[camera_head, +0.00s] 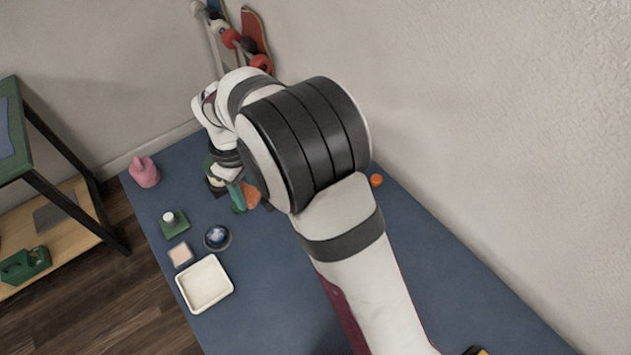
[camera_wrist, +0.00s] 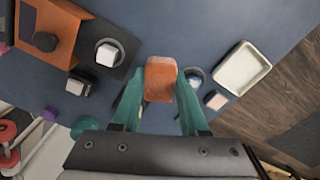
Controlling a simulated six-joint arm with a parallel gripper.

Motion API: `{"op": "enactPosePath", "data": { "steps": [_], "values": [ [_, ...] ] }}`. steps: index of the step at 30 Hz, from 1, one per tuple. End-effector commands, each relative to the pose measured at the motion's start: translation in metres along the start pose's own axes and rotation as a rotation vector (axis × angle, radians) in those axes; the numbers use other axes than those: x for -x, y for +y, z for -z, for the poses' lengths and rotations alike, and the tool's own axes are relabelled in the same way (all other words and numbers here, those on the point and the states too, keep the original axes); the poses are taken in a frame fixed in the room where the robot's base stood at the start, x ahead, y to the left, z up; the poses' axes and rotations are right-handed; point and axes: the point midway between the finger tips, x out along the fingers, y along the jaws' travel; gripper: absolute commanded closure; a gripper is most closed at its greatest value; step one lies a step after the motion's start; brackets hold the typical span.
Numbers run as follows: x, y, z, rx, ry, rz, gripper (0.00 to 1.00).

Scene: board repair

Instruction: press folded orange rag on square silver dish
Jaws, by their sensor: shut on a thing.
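My gripper (camera_wrist: 160,92) has teal fingers, shut on the folded orange rag (camera_wrist: 160,78) in the wrist view. The rag is a rounded orange block between the fingertips. In the head view my arm hides much of the gripper (camera_head: 243,194), but part of the orange rag (camera_head: 252,194) shows beside a teal finger. A small square dish (camera_head: 181,255) with a pale pinkish inside lies on the blue table, seemingly the silver dish. It also shows in the wrist view (camera_wrist: 215,100), right of the rag and apart from it.
A cream tray (camera_head: 204,284) lies just in front of the small dish. A round dark dish with a blue top (camera_head: 217,237) and a green block with a white knob (camera_head: 172,222) stand close by. A pink object (camera_head: 144,171) is near the table's far left corner.

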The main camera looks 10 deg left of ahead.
Motion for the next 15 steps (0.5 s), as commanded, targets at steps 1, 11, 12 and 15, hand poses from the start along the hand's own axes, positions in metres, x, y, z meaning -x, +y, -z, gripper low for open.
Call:
{"op": "enactPosePath", "data": {
  "steps": [1, 11, 12, 15],
  "values": [
    [-0.003, -0.024, 0.024, 0.067, 0.000, 0.000, 1.00],
    [-0.012, -0.142, 0.102, 0.330, 0.002, 0.001, 1.00],
    [-0.013, -0.147, 0.104, 0.339, 0.002, 0.001, 1.00],
    [-0.018, -0.151, 0.106, 0.348, 0.001, 0.001, 1.00]
  ]
}}
